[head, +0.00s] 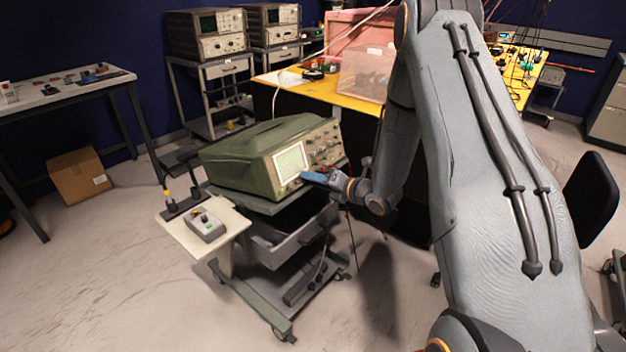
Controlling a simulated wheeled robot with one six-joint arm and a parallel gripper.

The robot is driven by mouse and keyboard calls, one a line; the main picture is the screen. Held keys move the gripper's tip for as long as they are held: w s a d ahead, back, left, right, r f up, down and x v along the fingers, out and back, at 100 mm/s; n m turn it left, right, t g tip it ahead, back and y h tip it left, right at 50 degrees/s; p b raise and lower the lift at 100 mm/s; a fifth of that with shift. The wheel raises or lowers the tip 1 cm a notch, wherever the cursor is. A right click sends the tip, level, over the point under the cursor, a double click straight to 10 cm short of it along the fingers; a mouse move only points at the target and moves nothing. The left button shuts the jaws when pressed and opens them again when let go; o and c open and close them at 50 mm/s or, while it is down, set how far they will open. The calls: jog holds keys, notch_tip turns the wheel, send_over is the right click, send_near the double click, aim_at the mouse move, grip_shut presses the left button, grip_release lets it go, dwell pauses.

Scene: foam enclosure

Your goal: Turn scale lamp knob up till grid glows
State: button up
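A green oscilloscope (250,160) sits on a trolley in the head view. Its pale, light-toned screen (291,161) faces right and toward me. Several knobs (323,145) are on the panel right of the screen. I cannot tell which is the scale lamp knob or whether grid lines glow. My gripper (305,176), with blue on it, is at the lower front of the oscilloscope, just below and right of the screen. The gripper and wrist may hide controls there. I cannot tell whether the fingers are open, shut or touching a knob.
The trolley (250,268) has a drawer and a side shelf (177,232) bearing a small grey box (207,227). A yellow-topped bench (300,92) stands behind, a table (50,97) at left. A cardboard box (78,178) is on the floor. Floor at front left is clear.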

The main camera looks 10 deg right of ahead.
grip_shut()
jog(key=shift+r+m+g+h+p, duration=0.15)
jog(key=shift+m+g+p, duration=0.3)
jog(key=shift+m, duration=6.05)
jog(key=shift+f+m+g+h+p, duration=0.2)
jog(key=shift+m+p, duration=0.45)
jog(key=shift+m, duration=5.85)
